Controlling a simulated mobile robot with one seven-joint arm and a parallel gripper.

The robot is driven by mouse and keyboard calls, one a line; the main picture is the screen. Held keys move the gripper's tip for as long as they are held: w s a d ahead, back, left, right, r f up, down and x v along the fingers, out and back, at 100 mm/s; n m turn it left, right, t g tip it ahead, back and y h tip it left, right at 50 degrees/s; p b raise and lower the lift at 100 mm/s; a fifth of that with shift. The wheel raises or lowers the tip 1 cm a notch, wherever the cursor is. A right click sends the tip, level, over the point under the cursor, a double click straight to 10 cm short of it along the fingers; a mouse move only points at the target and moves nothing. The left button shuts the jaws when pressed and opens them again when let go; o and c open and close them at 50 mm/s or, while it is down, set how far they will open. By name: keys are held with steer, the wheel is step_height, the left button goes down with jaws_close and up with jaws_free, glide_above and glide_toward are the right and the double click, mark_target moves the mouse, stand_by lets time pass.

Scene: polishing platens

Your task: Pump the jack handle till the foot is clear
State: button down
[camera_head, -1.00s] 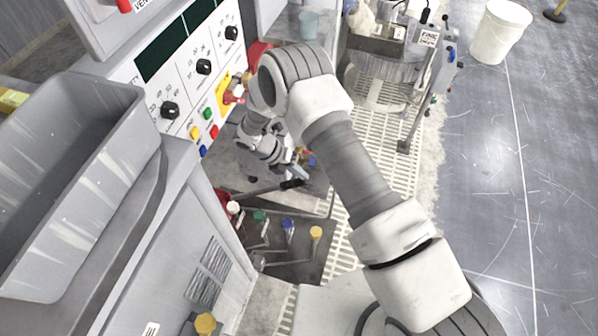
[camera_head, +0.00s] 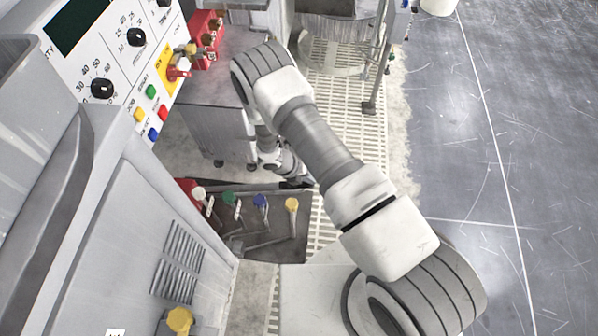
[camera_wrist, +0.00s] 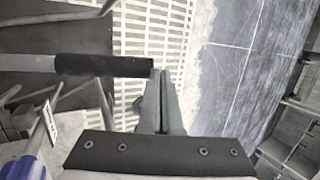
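The jack handle shows in the wrist view as a grey bar with a black grip (camera_wrist: 105,65), running in from the left. In the head view its dark grip (camera_head: 291,184) lies low, just in front of the dark panel. My gripper (camera_wrist: 161,73) has its two fingers together, with only a thin line between them. The fingertips are right at the free end of the grip; I cannot tell whether they touch it. In the head view my arm hides most of the gripper. I cannot make out the jack's foot or any gap under it.
A dark panel (camera_head: 283,245) with white, green, blue and yellow knobs lies left of my arm. A grey cabinet (camera_head: 75,265) and a control panel (camera_head: 110,62) stand at the left. Pale floor grating (camera_head: 345,90) lies beyond; open grey floor (camera_head: 480,150) is at the right.

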steer(key=shift+s+d+f, duration=0.2)
steer(key=shift+d+f, duration=0.75)
steer(key=shift+f, duration=0.1)
steer(key=shift+f+b, duration=0.15)
steer(key=shift+b, duration=0.2)
steer(key=shift+w, duration=0.2)
steer(key=d+r+p+v, duration=0.2)
steer(key=p+v, duration=0.5)
steer(key=v, duration=0.9)
steer(key=shift+d+y+p, duration=0.3)
steer(key=shift+d+p, duration=0.1)
steer(key=shift+d, duration=0.3)
steer(key=shift+s, duration=0.1)
